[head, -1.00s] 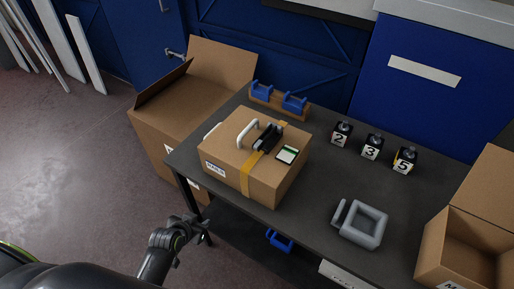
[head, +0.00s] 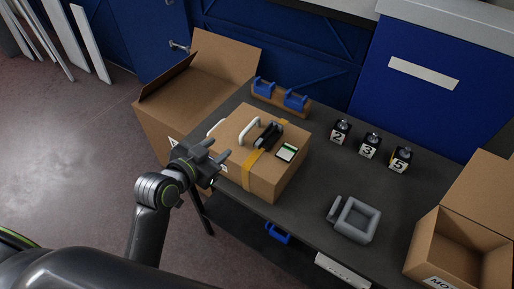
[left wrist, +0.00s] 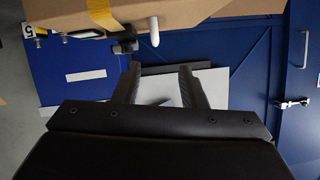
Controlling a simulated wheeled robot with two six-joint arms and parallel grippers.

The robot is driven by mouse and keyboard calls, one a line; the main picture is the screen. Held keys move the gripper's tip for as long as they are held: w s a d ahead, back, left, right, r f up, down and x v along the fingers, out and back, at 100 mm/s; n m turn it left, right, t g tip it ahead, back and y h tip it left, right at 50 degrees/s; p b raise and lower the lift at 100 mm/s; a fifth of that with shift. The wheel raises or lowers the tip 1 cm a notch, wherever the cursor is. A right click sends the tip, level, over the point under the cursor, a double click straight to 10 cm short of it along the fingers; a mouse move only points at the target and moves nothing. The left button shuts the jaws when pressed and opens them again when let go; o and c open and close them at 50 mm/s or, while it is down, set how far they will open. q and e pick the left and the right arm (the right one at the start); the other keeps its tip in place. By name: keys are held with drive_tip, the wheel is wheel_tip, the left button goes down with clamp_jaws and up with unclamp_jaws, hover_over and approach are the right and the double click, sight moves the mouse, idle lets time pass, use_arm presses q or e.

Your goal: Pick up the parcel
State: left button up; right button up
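The parcel (head: 278,181) is a closed brown cardboard box on the dark table (head: 318,195). It has a white handle (head: 249,130) on top, a yellow tape strip, a black device and a green-and-white label. My left gripper (head: 224,150) is at the parcel's left side in the head view, open, with nothing between its fingers; whether it touches the box is unclear. In the left wrist view the open fingers (left wrist: 160,86) show, with the parcel (left wrist: 65,18) along the top edge and a white handle tip beside it. My right gripper is not in view.
An open carton (head: 165,112) stands beyond the table's left end, another (head: 462,248) at the right. Numbered blocks (head: 369,146), a grey square frame (head: 355,220) and a wooden rack with blue holders (head: 280,99) are on the table.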

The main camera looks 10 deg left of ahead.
sight(245, 131)
use_arm(q)
drive_tip(key=p+x, duration=0.1)
drive_tip(key=x, duration=0.6)
drive_tip(key=shift+w+d, duration=0.1)
drive_tip(key=shift+w, duration=0.2)
drive_tip(key=shift+w+d+p, duration=0.3)
drive_tip(key=shift+w+p, duration=0.1)
drive_tip(key=x, duration=0.1)
drive_tip(key=p+x, duration=0.1)
drive_tip(key=x, duration=0.1)
drive_tip(key=shift+d+r, duration=0.1)
drive_tip(key=shift+d, duration=0.2)
drive_tip(key=shift+w+d+f, duration=0.1)
drive_tip(key=shift+w+f, duration=0.25)
drive_tip(key=shift+w, duration=0.2)
clamp_jaws()
